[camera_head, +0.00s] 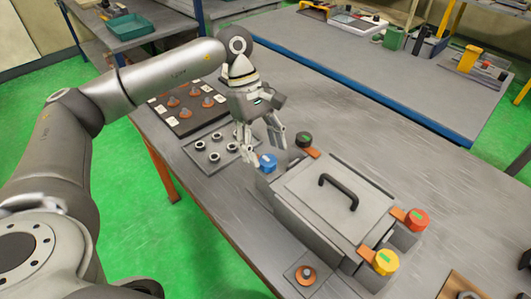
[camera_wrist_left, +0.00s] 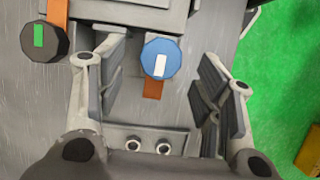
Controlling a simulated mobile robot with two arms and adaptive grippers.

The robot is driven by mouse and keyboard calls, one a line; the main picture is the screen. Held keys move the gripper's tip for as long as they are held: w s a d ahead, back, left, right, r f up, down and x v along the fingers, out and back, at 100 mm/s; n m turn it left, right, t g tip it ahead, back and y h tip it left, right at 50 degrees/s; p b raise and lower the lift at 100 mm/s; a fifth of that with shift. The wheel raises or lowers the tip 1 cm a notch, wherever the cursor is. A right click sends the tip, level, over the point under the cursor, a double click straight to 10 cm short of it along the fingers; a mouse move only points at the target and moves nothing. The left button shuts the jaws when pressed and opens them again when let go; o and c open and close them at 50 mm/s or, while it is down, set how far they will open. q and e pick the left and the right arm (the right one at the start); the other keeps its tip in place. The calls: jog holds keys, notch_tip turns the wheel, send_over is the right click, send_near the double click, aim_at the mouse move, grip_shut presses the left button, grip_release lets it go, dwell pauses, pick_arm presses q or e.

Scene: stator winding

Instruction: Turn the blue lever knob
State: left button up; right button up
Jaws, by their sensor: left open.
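The blue lever knob (camera_head: 267,162) sits at the left corner of a grey box (camera_head: 335,200) with a black handle. In the left wrist view the blue knob (camera_wrist_left: 161,59) has a white mark and an orange lever piece below it. My left gripper (camera_head: 266,153) is open above the knob, its fingers reaching down near it. In the left wrist view the gripper's fingers (camera_wrist_left: 160,95) stand wide apart on both sides of the blue knob, with gaps on each side. My right gripper is not in view.
A black knob (camera_head: 304,140) with a green mark is close to the blue one. A plate with several rings (camera_head: 214,150) and a dark tray (camera_head: 184,126) lie to the left.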

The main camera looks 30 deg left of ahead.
pick_arm(q)
jog(key=v, duration=0.9)
jog(key=shift+r, duration=0.3)
jog(key=shift+a, duration=0.15)
